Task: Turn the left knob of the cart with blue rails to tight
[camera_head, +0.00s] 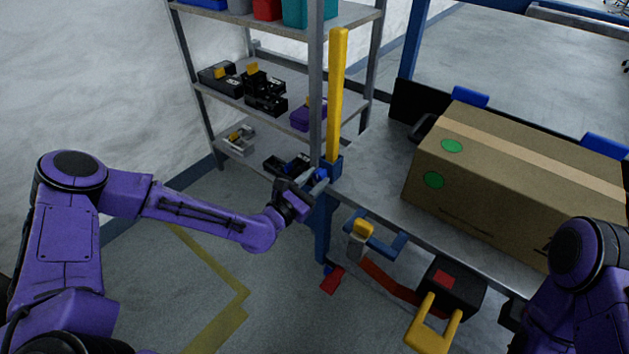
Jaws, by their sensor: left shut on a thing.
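A cart with a grey top (375,165) and blue legs stands right of centre. A blue fitting (331,170) sits at its near left corner, at the foot of an upright yellow post. My left gripper (317,183) reaches in from the left and is shut at this fitting, on what looks like the left knob. The fingers mostly hide the knob, so its turn position cannot be told. My right arm (580,265) shows at the lower right; its gripper is out of view.
A large cardboard box (515,180) with green dots stands on the cart. A grey shelf rack (290,75) holding black and purple items stands behind, left of the post. A black device (455,288) with a yellow handle is at the cart's front. Floor at lower left is clear.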

